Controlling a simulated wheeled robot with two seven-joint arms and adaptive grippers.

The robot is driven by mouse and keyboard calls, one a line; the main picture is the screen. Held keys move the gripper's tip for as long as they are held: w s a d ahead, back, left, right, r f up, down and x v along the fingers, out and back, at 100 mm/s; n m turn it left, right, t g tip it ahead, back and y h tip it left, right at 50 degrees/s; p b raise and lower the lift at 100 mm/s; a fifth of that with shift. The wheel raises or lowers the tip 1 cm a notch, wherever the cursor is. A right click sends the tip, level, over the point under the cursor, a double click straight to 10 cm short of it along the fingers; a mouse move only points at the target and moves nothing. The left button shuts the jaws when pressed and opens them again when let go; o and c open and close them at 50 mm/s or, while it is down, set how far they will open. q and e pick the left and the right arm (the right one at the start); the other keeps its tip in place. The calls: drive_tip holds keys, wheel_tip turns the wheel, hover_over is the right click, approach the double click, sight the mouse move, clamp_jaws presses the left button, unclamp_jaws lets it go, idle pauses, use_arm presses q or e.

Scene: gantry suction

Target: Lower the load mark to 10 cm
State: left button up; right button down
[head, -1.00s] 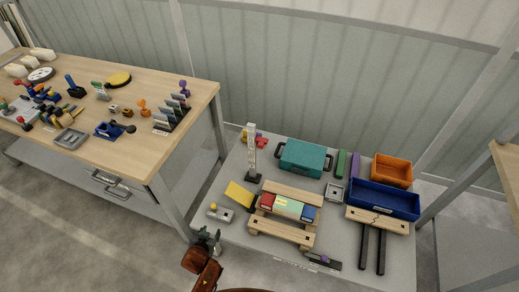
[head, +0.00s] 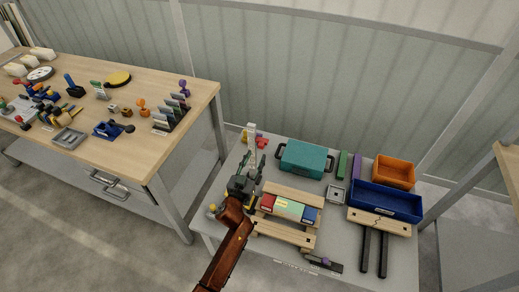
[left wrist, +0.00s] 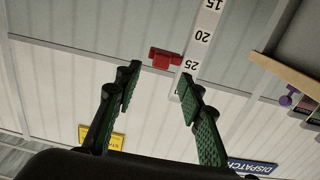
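The white upright scale (head: 251,132) stands at the back left of the grey table; its lower part is hidden behind my gripper. In the left wrist view the scale (left wrist: 205,25) shows the numbers 15, 20 and 25. The red load mark (left wrist: 165,57) sticks out to the left of the scale, between 20 and 25, nearer 25. A red piece (head: 261,142) also shows beside the scale in the head view. My left gripper (left wrist: 160,82) is open and empty, its green fingers pointing toward the mark, apart from it. My right gripper is not in view.
A teal case (head: 304,159), a blue bin (head: 384,202) and an orange bin (head: 394,172) stand to the right. A wooden rack (head: 284,232) with coloured blocks is right beside my left arm. A workbench (head: 110,62) with tools stands at the left.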

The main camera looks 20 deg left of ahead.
sight(260, 147)
use_arm(q)
drive_tip(key=w+b, duration=0.1)
drive_tip(key=w, duration=0.5)
drive_tip(key=shift+w+f, duration=0.1)
clamp_jaws()
idle(0.3)
